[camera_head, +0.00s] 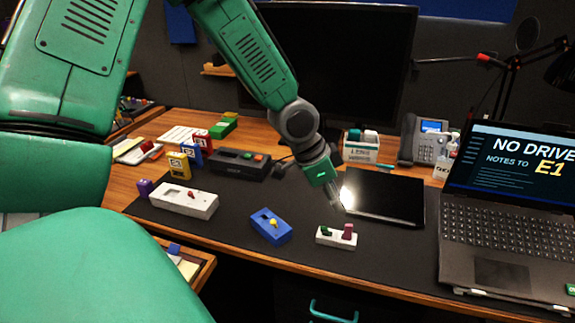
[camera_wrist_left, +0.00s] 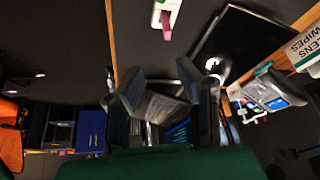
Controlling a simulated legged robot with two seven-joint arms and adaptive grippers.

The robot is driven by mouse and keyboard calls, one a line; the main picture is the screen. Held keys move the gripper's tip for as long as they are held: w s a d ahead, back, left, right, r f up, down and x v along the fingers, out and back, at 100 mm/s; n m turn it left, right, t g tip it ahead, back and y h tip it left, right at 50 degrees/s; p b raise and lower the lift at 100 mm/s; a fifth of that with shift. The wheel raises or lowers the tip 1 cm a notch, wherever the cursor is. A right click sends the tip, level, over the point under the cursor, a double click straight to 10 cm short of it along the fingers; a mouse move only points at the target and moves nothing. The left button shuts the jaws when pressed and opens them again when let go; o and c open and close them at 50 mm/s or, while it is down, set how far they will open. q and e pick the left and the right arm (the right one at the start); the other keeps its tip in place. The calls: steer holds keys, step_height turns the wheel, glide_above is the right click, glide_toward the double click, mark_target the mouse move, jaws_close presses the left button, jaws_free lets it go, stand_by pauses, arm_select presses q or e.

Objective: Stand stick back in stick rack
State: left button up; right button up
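A small white rack (camera_head: 322,238) lies near the front of the dark mat. A thick pink stick (camera_head: 347,231) stands up at its right end. A short dark green stick (camera_head: 326,231) is at its left end; I cannot tell whether it is seated or lying. In the left wrist view the rack (camera_wrist_left: 175,8) and the pink stick (camera_wrist_left: 166,26) show at the top. My left gripper (camera_head: 335,198) hangs above the mat, behind and apart from the rack. Its fingers (camera_wrist_left: 163,92) are spread with nothing seen held. My right gripper is not in view.
A blue box (camera_head: 268,232) with a yellow knob and a white box (camera_head: 190,205) with a red knob lie left of the rack. A black tablet (camera_head: 390,197) lies close right of the gripper. A laptop (camera_head: 500,240) stands farther right. Bare mat separates these items.

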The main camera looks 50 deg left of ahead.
arm_select(q)
steer(key=s+d+f+n+g, duration=0.1)
steer(key=s+d+f+n, duration=0.1)
steer(key=s+f, duration=0.55)
steer(key=s+d+f+n+g, duration=0.1)
steer(key=s+d+f+n, duration=0.2)
steer(key=f, duration=0.7)
steer(key=s+f+g+y, duration=0.1)
steer(key=s+f, duration=0.2)
steer(key=s, duration=0.4)
steer(key=s+f+n+y, duration=0.1)
steer(key=s+f+y, duration=0.1)
steer(key=s, duration=0.5)
steer(key=shift+s+d+f+g, duration=0.2)
steer(key=shift+d+f+g, duration=0.2)
steer(key=shift+f, duration=0.5)
steer(key=shift+a+f, duration=0.1)
steer(key=shift+a, duration=0.25)
steer(key=shift+d, duration=0.2)
steer(key=shift+a, duration=0.1)
